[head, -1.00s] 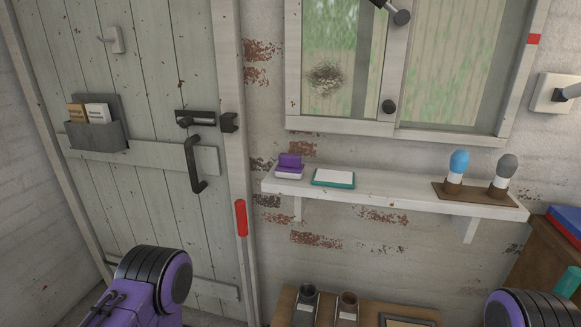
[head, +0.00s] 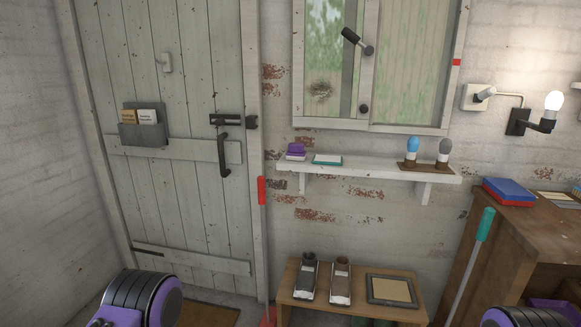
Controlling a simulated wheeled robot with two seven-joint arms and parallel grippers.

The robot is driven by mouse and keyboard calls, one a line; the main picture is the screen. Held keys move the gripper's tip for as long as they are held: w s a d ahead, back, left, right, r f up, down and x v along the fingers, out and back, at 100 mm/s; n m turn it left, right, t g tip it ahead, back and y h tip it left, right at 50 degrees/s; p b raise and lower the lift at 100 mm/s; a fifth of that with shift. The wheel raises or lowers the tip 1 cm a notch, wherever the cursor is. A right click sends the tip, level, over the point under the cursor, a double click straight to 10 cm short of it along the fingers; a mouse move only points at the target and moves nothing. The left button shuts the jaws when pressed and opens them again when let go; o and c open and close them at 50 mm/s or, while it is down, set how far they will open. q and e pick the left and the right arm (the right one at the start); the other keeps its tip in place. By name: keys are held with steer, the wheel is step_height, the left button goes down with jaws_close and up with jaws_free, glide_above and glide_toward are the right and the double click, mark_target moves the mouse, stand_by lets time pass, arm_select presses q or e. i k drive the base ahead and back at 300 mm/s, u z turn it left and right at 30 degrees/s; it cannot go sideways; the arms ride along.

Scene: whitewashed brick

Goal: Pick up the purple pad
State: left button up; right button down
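A small purple pad (head: 296,148) sits at the left end of the white wall shelf (head: 375,171). It appears to rest on a pale base. A flat white and teal item (head: 327,159) lies just to its right on the same shelf. Purple and black parts of my two arms show at the bottom left and bottom right edges, well below and apart from the shelf. Neither gripper's fingers are in the picture.
Two brushes, one blue-tipped (head: 412,150) and one grey-tipped (head: 444,152), stand on the shelf's right part. Below is a low wooden bench (head: 350,309) with shoes and a frame. A wooden cabinet (head: 500,240) stands right; a plank door (head: 180,190) is left.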

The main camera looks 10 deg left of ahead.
mark_target(296, 151)
steer(key=u, duration=0.7)
steer(key=i, duration=1)
steer(key=z, duration=0.3)
